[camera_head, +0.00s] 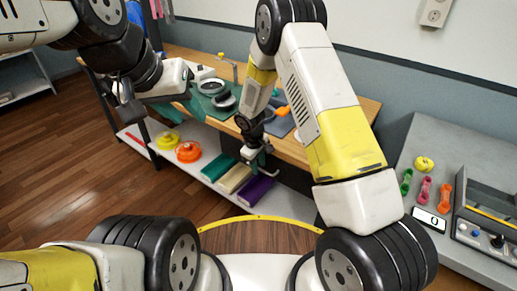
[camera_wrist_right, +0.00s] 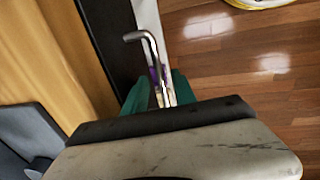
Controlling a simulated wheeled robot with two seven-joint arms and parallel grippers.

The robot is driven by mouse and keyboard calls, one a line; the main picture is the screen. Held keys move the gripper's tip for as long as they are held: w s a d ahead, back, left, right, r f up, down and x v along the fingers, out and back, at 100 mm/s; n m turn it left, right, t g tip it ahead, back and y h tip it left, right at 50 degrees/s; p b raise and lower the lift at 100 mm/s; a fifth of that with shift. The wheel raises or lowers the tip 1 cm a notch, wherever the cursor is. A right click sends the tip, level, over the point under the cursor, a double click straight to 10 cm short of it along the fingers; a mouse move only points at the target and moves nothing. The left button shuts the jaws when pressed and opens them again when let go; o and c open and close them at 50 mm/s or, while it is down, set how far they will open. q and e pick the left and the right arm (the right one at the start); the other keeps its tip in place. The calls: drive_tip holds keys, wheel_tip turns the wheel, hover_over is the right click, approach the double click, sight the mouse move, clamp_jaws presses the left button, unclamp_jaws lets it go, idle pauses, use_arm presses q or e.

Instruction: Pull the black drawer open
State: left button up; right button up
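The black drawer front shows in the head view (camera_head: 291,177) as a dark panel under the wooden tabletop, partly hidden by my right arm. In the right wrist view it is the dark strip (camera_wrist_right: 108,35) beside the tabletop edge. A bent metal handle (camera_wrist_right: 147,42) stands out from it. My right gripper (camera_head: 259,160) is at the drawer front. In the wrist view its greenish fingers (camera_wrist_right: 160,88) appear apart, with the handle running between them; contact cannot be told. I see no clear drawer gap.
The wooden table (camera_head: 371,108) carries grey rings (camera_head: 215,92) and an orange item (camera_head: 283,111). Below, a white shelf (camera_head: 208,161) holds yellow and orange spools and folded teal, cream and purple items. A grey bench (camera_head: 445,152) stands right. Wood floor (camera_head: 60,150) is clear at left.

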drive_tip(key=shift+c, duration=0.2)
clamp_jaws()
idle(1.1)
